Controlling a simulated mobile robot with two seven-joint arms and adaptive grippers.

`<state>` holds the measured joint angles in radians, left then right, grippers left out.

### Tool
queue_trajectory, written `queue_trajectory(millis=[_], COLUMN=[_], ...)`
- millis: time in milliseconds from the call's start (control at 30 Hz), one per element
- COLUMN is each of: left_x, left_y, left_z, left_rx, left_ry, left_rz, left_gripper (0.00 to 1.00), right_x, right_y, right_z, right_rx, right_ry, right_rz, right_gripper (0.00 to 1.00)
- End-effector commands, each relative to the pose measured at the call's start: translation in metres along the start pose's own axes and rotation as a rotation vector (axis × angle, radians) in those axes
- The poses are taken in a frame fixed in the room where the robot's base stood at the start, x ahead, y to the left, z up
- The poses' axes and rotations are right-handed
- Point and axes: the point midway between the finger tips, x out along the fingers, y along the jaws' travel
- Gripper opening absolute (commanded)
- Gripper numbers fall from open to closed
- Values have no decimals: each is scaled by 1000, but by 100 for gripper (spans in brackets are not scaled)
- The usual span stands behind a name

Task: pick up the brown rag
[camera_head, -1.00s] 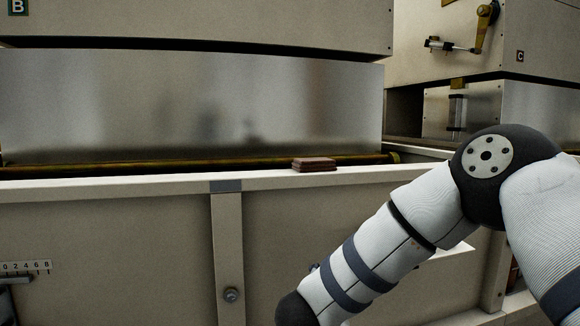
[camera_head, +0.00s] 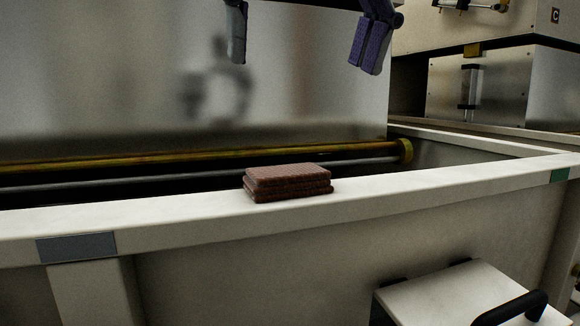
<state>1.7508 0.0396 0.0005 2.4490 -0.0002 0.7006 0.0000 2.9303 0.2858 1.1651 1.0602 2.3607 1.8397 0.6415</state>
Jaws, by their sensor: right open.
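The brown rag (camera_head: 288,184) lies folded in a small stack on the pale top ledge (camera_head: 170,220) of the hopper. My right gripper (camera_head: 302,50) shows at the top of the view, with its two purple-grey fingers spread wide apart. It is empty and stands above the rag, apart from it. The rest of the right gripper is cut off by the top edge. My left gripper is not in view.
Behind the ledge is a dark trough with a yellowish rod (camera_head: 200,162) and a shiny metal panel (camera_head: 130,70). A pale box with a black handle (camera_head: 510,310) juts out at the lower right. The ledge beside the rag is clear.

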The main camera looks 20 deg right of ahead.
Motion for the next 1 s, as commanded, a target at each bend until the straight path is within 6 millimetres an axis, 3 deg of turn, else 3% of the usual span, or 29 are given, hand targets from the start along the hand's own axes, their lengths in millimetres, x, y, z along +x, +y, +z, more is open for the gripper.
queue_trajectory(millis=[200,600,867,1000], left_x=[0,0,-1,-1], left_y=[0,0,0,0], left_z=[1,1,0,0], left_rx=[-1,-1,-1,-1], left_ry=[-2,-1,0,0], left_rz=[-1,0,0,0], left_gripper=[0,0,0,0], right_x=[47,111,117,117], right_y=[-1,1,1,1], right_z=[-2,-5,-4,-4], right_rx=[-2,0,0,0], right_ry=[4,2,-1,-1], right_rz=[-2,-3,-2,-2], right_gripper=[98,98,98,71])
